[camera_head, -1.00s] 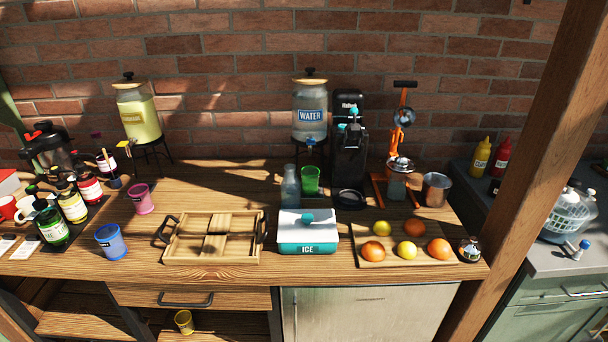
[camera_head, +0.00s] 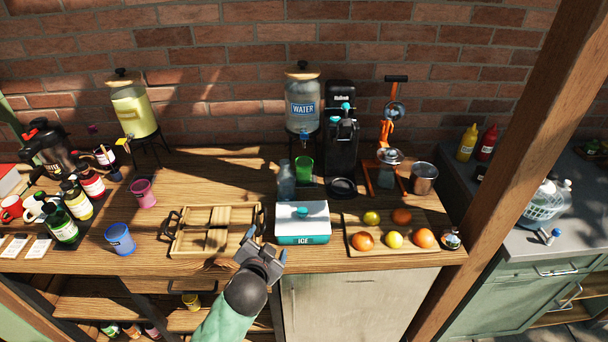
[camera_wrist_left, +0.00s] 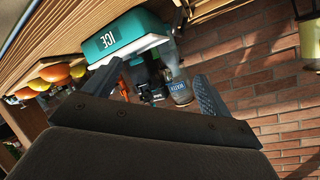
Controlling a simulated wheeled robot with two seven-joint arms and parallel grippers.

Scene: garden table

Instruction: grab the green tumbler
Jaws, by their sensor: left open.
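The green tumbler (camera_head: 304,168) stands upright on the wooden table, under the tap of the water dispenser (camera_head: 303,112) and behind the white and teal ice box (camera_head: 302,222). A clear glass bottle (camera_head: 286,181) stands just left of it. My left gripper (camera_head: 265,252) is at the table's front edge, in front of the ice box and well short of the tumbler. It is open and empty. In the left wrist view its two fingers (camera_wrist_left: 150,90) are spread, with the ice box beyond them; I cannot make out the tumbler there. My right gripper is not in view.
A wooden tray (camera_head: 172,245) lies left of the ice box. A board (camera_head: 392,222) with oranges and lemons lies right of it. A blue cup (camera_head: 120,240) and a pink cup (camera_head: 143,193) stand at the left. A black machine (camera_head: 341,135) stands behind, right of the tumbler.

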